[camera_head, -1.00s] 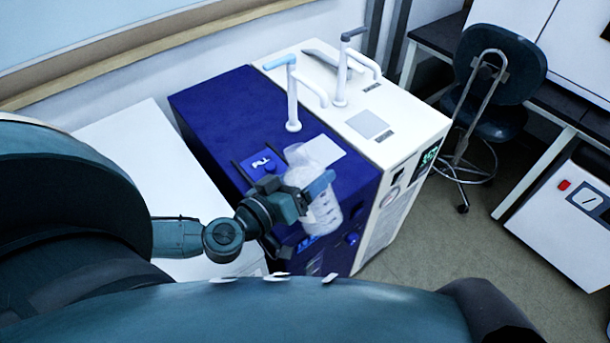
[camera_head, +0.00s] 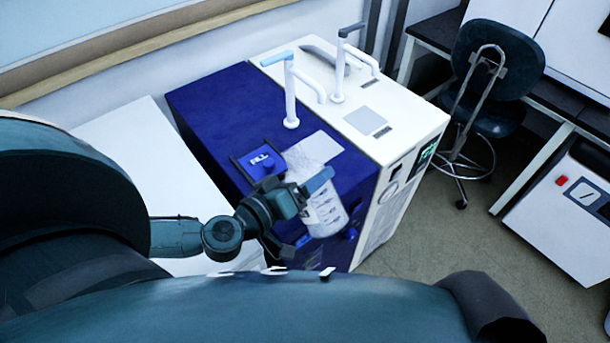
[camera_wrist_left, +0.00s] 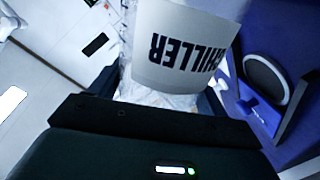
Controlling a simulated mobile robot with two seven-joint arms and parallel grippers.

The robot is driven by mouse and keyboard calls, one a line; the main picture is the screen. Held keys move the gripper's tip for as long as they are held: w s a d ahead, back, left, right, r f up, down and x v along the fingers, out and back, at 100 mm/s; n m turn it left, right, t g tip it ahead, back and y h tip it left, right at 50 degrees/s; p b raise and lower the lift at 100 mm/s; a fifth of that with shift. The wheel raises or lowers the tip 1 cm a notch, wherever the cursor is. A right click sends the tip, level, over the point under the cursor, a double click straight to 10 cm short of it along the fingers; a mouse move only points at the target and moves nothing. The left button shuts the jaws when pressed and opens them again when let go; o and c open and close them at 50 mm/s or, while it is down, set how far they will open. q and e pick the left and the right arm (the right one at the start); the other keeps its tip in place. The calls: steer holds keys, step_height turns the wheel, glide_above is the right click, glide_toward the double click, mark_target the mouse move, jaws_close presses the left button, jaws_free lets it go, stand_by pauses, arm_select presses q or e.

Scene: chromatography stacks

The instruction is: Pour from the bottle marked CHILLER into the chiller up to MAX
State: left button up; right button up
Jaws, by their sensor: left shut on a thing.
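The clear bottle (camera_head: 327,217) with a white label is in my left gripper (camera_head: 312,190), which is shut on it. The bottle is tilted, its upper end leaning up-left over the blue unit (camera_head: 215,105). In the left wrist view its label (camera_wrist_left: 185,48) reads CHILLER, upside down. The blue unit has a fill port (camera_head: 262,162) on its top, left of the bottle. A pale round ring (camera_wrist_left: 265,78) of the port shows right of the bottle in the left wrist view. I cannot see the liquid level or a MAX mark. My right gripper is not in view.
A white unit (camera_head: 395,125) with a green display stands against the blue one's right side. Upright pipes (camera_head: 290,95) rise from both tops. A white surface (camera_head: 130,150) lies left, a chair (camera_head: 490,75) right. Floor is open at right.

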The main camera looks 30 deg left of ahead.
arm_select(q)
steer(key=shift+f+n, duration=0.15)
steer(key=shift+n, duration=0.35)
stand_by(0.3)
steer(key=shift+d+f+n+h, duration=0.15)
steer(key=shift+f+n+h, duration=0.15)
steer(key=shift+n, duration=0.2)
steer(key=shift+f, duration=0.1)
steer(key=shift+f+n+g, duration=0.25)
steer(key=shift+n+g, duration=0.05)
steer(key=shift+n, duration=0.2)
steer(key=shift+f+n, duration=0.4)
steer(key=shift+n, duration=0.1)
